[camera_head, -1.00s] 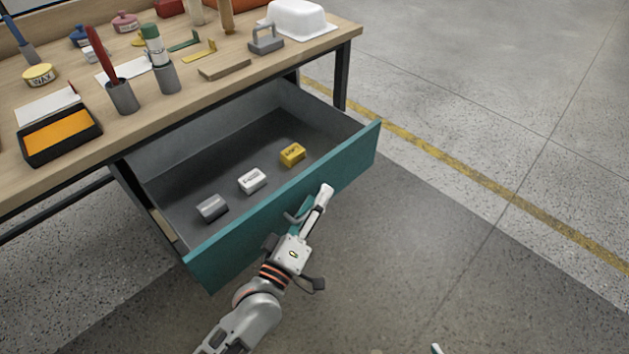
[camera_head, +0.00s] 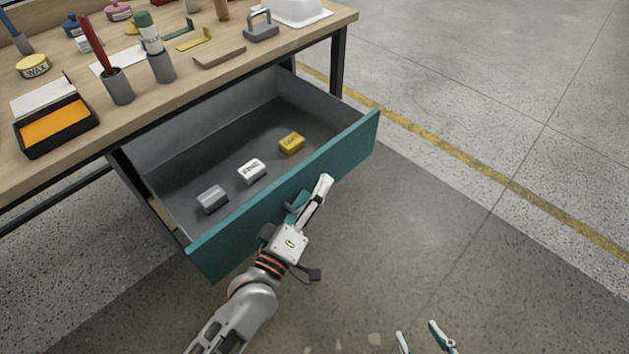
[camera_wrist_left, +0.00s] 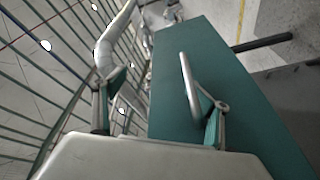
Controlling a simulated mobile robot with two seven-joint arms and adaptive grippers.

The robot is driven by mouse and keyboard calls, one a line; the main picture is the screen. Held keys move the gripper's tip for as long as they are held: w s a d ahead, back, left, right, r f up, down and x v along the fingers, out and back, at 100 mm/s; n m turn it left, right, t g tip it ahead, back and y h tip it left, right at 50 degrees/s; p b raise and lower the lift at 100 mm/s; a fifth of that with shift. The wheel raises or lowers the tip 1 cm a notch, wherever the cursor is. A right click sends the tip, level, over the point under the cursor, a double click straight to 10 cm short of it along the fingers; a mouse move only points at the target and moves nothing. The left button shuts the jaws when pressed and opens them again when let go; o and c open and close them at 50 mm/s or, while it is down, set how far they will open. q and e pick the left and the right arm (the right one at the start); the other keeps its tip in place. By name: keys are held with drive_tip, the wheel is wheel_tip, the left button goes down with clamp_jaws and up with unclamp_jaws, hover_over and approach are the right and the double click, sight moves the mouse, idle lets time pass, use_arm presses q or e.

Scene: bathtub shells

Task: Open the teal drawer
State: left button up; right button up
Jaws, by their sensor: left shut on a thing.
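The teal drawer (camera_head: 345,148) hangs well out from under the wooden bench, its grey inside showing. A grey block (camera_head: 212,198), a white block (camera_head: 251,171) and a yellow block (camera_head: 291,143) lie in it. My left gripper (camera_head: 309,197) is at the outer face of the drawer front, near its middle, shut on the drawer handle, which the fingers mostly hide. The teal front also fills the middle of the left wrist view (camera_wrist_left: 190,60), beside the gripper fingers (camera_wrist_left: 158,95). My right gripper (camera_head: 420,342) shows only its parted fingertips at the bottom edge, empty and away from the drawer.
The wooden bench top (camera_head: 130,105) above the drawer carries an orange-filled black tray (camera_head: 55,125), a grey cup with a red tool (camera_head: 117,86), a green-capped tube (camera_head: 149,35) and a grey weight (camera_head: 261,28). The floor right of the drawer is clear.

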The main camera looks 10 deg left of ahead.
use_arm(q)
drive_tip(key=r, duration=0.1)
drive_tip(key=a+r, duration=0.1)
drive_tip(key=r, duration=0.1)
drive_tip(key=shift+r+t, duration=0.15)
drive_tip(key=shift+t, duration=0.25)
drive_tip(key=shift+o, duration=1)
drive_tip(key=shift+r+v, duration=0.2)
drive_tip(key=shift+v, duration=1)
drive_tip(key=shift+f+v, duration=0.2)
drive_tip(key=shift+v, duration=1.15)
drive_tip(key=shift+s+a, duration=0.15)
drive_tip(key=shift+s, duration=0.1)
drive_tip(key=shift+s+a+r, duration=0.15)
drive_tip(key=shift+s, duration=0.25)
drive_tip(key=shift+c, duration=0.3)
drive_tip(key=shift+s, duration=0.2)
drive_tip(key=shift+c, duration=1.4)
drive_tip(key=shift+f, duration=0.25)
drive_tip(key=c, duration=1)
drive_tip(key=shift+s+f, duration=0.1)
drive_tip(key=shift+f, duration=0.35)
use_arm(e)
drive_tip(key=shift+w+a+r, duration=0.1)
drive_tip(key=shift+a+r, duration=0.05)
drive_tip(key=shift+r, duration=0.75)
